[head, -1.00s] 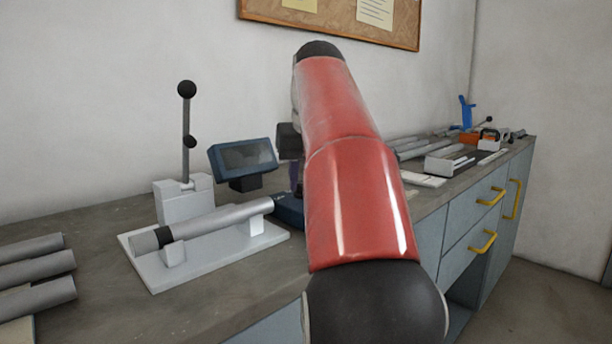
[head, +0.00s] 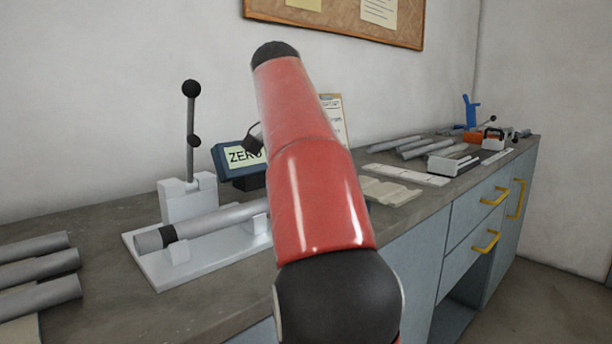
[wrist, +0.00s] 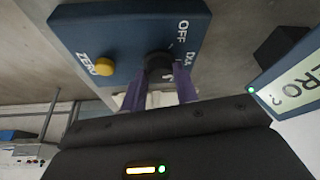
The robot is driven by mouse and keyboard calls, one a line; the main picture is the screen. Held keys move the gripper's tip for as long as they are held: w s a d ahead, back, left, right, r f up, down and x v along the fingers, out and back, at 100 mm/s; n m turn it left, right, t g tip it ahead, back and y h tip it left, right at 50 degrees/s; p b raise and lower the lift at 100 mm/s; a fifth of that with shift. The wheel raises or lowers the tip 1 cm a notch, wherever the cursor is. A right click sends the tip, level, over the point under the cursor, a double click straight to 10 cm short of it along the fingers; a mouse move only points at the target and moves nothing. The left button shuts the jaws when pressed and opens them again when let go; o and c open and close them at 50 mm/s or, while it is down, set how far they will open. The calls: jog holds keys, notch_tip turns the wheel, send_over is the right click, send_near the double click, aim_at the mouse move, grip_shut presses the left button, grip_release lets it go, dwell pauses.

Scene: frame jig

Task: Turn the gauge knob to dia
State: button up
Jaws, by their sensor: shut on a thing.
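The gauge's blue box (wrist: 85,35) fills the upper part of the wrist view. It has a black knob (wrist: 157,66), a yellow button (wrist: 104,66) marked ZERO, and white lettering reading OFF and, partly hidden, DIA. My gripper (wrist: 158,84) has its purple fingers on both sides of the knob and is shut on it. The knob's exact pointing is too small to tell. The gauge display (head: 230,157) is lit and reads ZERO, partly behind my arm; it also shows at the right of the wrist view (wrist: 285,100). My red arm hides the gripper and knob in the head view.
A grey tube (head: 215,221) lies on a white stand (head: 150,272) left of my arm. A lever press (head: 187,199) stands behind it. Several loose tubes (head: 40,267) lie at the far left. Bars, blocks and tools cover the bench to the right.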

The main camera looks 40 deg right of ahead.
jog(key=shift+m, duration=0.6)
jog(key=o, duration=1)
jog(key=shift+c, duration=0.2)
